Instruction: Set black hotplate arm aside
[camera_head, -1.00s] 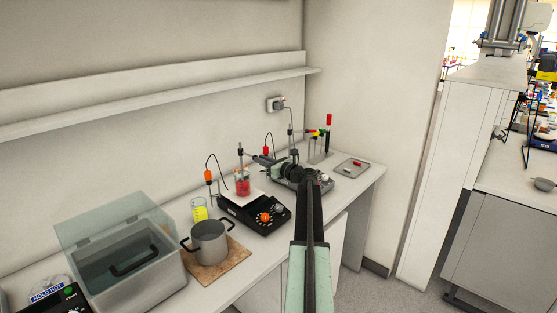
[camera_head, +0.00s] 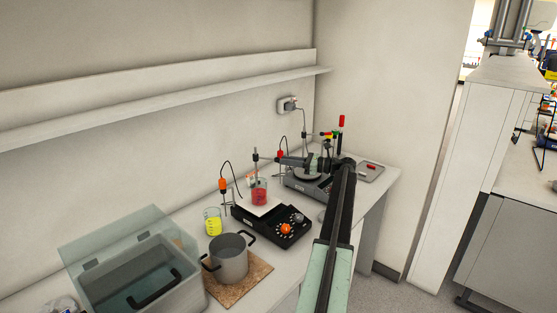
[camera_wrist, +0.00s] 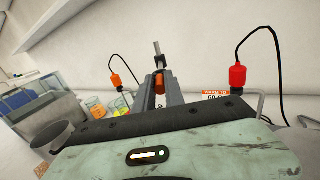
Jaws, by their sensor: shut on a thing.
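The black hotplate (camera_head: 270,230) stands on the bench with a white top and an orange knob. A beaker of red liquid (camera_head: 259,194) stands on it. The hotplate's arm (camera_head: 255,157) shows as an upright grey rod above the beaker; it also shows beyond my fingers in the wrist view (camera_wrist: 157,50). My gripper (camera_head: 279,159) reaches in from the right at the height of this rod and is shut on the arm. The exact grip is too small to see. An orange-red piece shows between the fingers in the wrist view. An orange probe (camera_head: 222,184) hangs to the left.
A second hotplate (camera_head: 305,183) is behind my gripper, with a red probe (camera_head: 280,155) nearby. A pot (camera_head: 231,262) on a brown board, a yellow beaker (camera_head: 212,224) and a water bath (camera_head: 85,292) stand left. A tray (camera_head: 371,173) lies right. A shelf runs above.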

